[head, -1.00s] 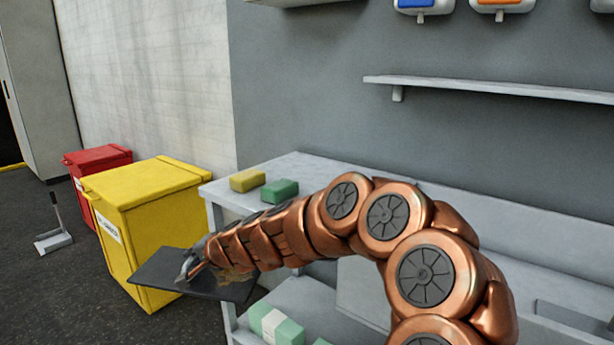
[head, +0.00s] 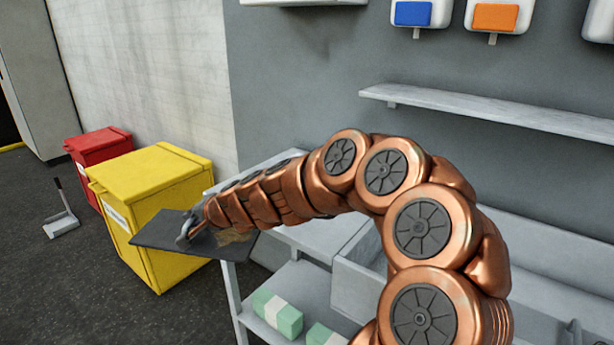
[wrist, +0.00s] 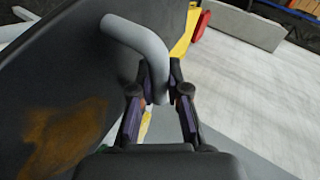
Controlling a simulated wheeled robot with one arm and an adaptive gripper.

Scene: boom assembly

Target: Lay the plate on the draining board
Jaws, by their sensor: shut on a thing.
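The plate (head: 165,235) is a dark flat sheet with a brown stain, held out in front of the yellow bin, left of the counter. In the wrist view the plate (wrist: 75,75) fills the left side, with a bent grey handle (wrist: 140,38) beside it. My gripper (head: 188,232) is at the plate; in the wrist view its fingers (wrist: 161,85) are closed around the handle. The light grey counter (head: 318,238) with a sink (head: 365,275) lies to the right, partly hidden by my arm. I cannot tell which part is the draining board.
A yellow bin (head: 160,190) and a red bin (head: 98,145) stand at the left. Green-and-white packs (head: 278,312) lie on the lower shelf (head: 300,285). A wall shelf (head: 480,108) runs above the counter. A small dustpan-like tool (head: 62,222) stands on the floor.

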